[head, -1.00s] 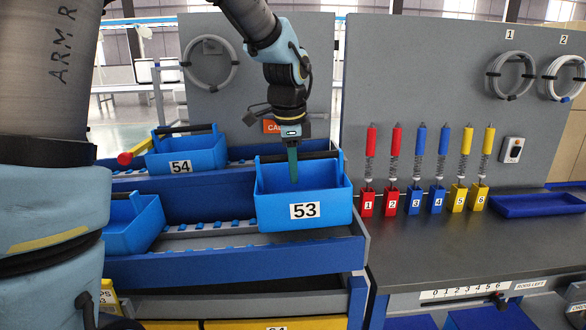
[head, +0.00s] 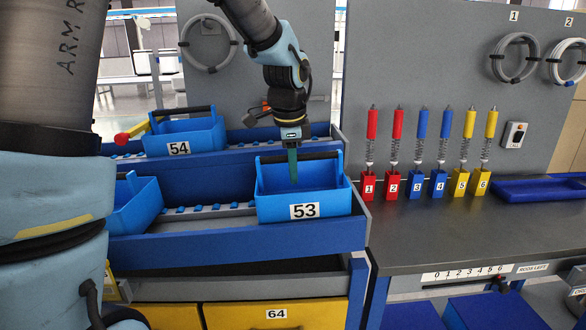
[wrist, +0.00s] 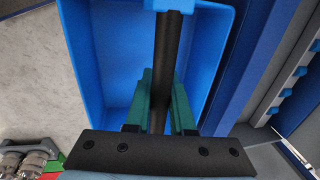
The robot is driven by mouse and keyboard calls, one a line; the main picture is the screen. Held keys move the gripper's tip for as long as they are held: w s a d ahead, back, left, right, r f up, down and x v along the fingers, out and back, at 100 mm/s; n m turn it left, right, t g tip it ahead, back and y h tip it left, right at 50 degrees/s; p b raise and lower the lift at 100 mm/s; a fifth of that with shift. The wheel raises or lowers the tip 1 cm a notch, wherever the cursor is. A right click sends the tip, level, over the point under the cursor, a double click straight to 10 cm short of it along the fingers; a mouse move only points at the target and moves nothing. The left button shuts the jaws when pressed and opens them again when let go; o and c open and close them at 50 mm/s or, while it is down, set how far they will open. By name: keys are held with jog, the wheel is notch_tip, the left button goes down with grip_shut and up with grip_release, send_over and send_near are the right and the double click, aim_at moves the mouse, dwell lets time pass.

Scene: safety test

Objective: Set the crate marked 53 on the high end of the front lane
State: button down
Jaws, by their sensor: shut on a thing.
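The blue crate marked 53 (head: 303,211) is at the right end of the front lane (head: 225,238), near the bench. I cannot tell whether it rests on the rollers or hangs just above them. My gripper (head: 293,172) reaches down to the crate from above. In the wrist view my gripper (wrist: 161,100) has its green fingers shut on the crate's dark handle bar (wrist: 168,55). The blue inside of the crate (wrist: 112,60) looks empty there.
The crate marked 54 (head: 182,140) stands on the back lane. Another blue crate (head: 135,208) is at the left of the front lane, partly hidden by my arm. Numbered spring posts (head: 420,165) stand on the grey bench (head: 430,232) at right. A yellow drawer marked 64 (head: 275,314) is below.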

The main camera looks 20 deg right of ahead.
jog(key=c, duration=0.7)
grip_release()
jog(key=b+v, duration=0.1)
jog(key=v, duration=1)
jog(key=shift+f, duration=0.1)
